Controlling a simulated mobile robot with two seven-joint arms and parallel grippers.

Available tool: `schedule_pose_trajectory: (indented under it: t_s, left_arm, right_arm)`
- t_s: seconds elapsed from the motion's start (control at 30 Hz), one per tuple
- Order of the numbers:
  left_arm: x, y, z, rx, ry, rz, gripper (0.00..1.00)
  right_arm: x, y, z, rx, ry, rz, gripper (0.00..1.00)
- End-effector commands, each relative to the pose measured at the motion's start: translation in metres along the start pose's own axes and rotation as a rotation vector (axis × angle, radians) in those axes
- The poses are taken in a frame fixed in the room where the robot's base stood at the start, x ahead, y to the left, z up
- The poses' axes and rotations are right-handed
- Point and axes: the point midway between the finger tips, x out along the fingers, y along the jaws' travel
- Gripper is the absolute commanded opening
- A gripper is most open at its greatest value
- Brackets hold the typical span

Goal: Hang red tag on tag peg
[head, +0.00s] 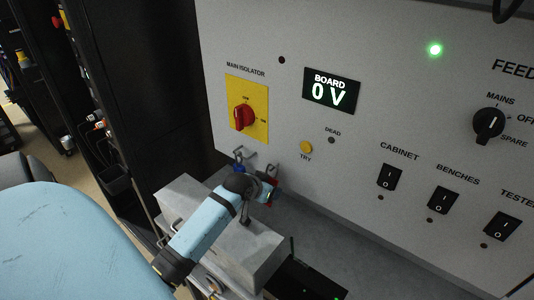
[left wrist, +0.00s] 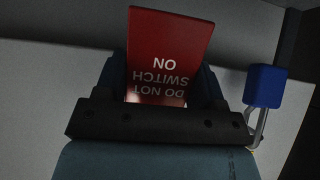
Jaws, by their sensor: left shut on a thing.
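The red tag, lettered "DO NOT SWITCH ON", shows in the left wrist view (left wrist: 172,40) with its lettering upside down. My left gripper (left wrist: 163,88) is shut on it, a dark finger on each side. In the head view my left gripper (head: 262,189) is close to the grey panel, below the yellow isolator plate, and a red sliver of the tag (head: 274,186) shows beside it. A small metal peg (head: 272,168) sticks out from the panel just above the gripper. I cannot tell whether the tag touches it. My right gripper is not in view.
The red isolator knob (head: 243,117) is above. A grey box (head: 253,250) stands under my arm. The ledge to the right is clear.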

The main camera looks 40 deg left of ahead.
Motion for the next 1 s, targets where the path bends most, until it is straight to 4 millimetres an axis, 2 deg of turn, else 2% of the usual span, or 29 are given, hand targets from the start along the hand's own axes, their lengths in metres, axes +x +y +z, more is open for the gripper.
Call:
schedule_pose_trajectory:
  t_s: [0.07, 0.1, 0.2, 0.23, 0.53, 0.67, 1.0]
  left_arm:
    - [0.001, 0.0, 0.001, 0.0, 0.0, 0.0, 0.4]
    - [0.001, 0.0, 0.001, 0.0, 0.0, 0.0, 0.65]
    - [0.001, 0.0, 0.001, 0.0, 0.0, 0.0, 0.88]
    - [0.001, 0.0, 0.001, 0.0, 0.0, 0.0, 0.93]
    - [-0.001, 0.0, 0.001, 0.0, 0.0, 0.0, 0.93]
    - [-0.013, 0.0, 0.002, 0.001, 0.002, 0.0, 0.93]
    - [-0.087, 0.0, 0.003, 0.003, 0.001, 0.0, 0.93]
  right_arm:
    - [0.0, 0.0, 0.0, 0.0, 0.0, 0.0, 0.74]
    - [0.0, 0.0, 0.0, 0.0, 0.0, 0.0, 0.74]
    - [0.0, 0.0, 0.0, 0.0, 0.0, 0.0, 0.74]
    - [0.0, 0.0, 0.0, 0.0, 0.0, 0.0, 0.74]
    - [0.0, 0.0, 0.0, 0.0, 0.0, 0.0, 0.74]
    - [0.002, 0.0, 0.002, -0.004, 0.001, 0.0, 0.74]
    - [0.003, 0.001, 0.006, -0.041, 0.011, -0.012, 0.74]
